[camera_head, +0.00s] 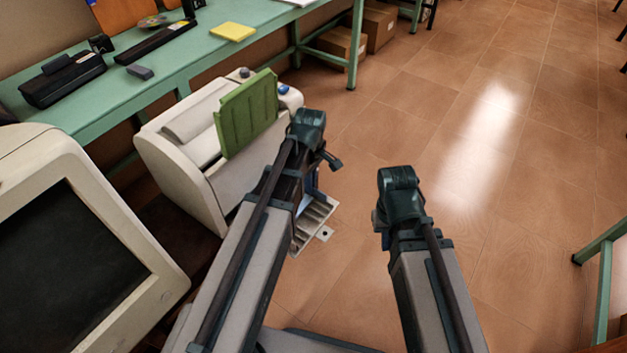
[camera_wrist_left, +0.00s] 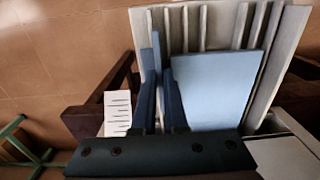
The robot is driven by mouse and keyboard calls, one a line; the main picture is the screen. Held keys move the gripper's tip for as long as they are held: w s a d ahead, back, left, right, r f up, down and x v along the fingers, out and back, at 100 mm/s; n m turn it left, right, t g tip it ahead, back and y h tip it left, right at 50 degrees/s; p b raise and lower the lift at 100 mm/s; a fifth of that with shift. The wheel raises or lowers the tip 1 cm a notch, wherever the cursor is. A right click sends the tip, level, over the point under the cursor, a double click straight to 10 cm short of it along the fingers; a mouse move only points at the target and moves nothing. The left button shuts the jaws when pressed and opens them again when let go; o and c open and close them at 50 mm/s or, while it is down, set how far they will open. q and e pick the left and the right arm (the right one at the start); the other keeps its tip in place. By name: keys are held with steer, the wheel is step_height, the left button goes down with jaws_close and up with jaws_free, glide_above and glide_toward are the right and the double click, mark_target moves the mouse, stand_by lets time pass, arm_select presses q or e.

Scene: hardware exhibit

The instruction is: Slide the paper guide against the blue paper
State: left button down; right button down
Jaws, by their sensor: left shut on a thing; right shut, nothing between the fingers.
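The blue paper (camera_wrist_left: 215,90) lies flat on a pale ribbed tray (camera_wrist_left: 292,50) in the left wrist view. The paper guide (camera_wrist_left: 156,48) is a thin upright blue piece just left of the paper. My left gripper (camera_wrist_left: 160,80) is shut on this guide, its dark blue fingers on either side of it. A narrow strip separates the guide from the paper's left edge, though the right finger hides part of it. In the head view the tray (camera_head: 318,213) shows beyond my left arm, which hides most of it. My right gripper (camera_head: 397,195) is at the right, its fingers hidden, away from the tray.
A beige printer (camera_head: 180,160) with an upright green ribbed panel (camera_head: 247,112) stands left of my left arm. A beige monitor (camera_head: 165,262) is at the lower left. A green bench (camera_head: 185,68) runs behind.

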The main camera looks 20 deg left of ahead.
mark_target(304, 199)
arm_select(q)
steer(key=s, duration=0.1)
steer(key=s+a, duration=0.1)
steer(key=s, duration=0.1)
steer(key=shift+s+a, duration=0.15)
steer(key=shift+s, duration=0.05)
steer(key=c, duration=1)
jaws_free()
steer(key=shift+w, duration=0.1)
steer(key=shift+o, duration=0.2)
steer(key=shift+r, duration=0.1)
step_height(304, 199, up, 14)
steer(key=p, duration=1.4)
steer(key=shift+f, duration=0.25)
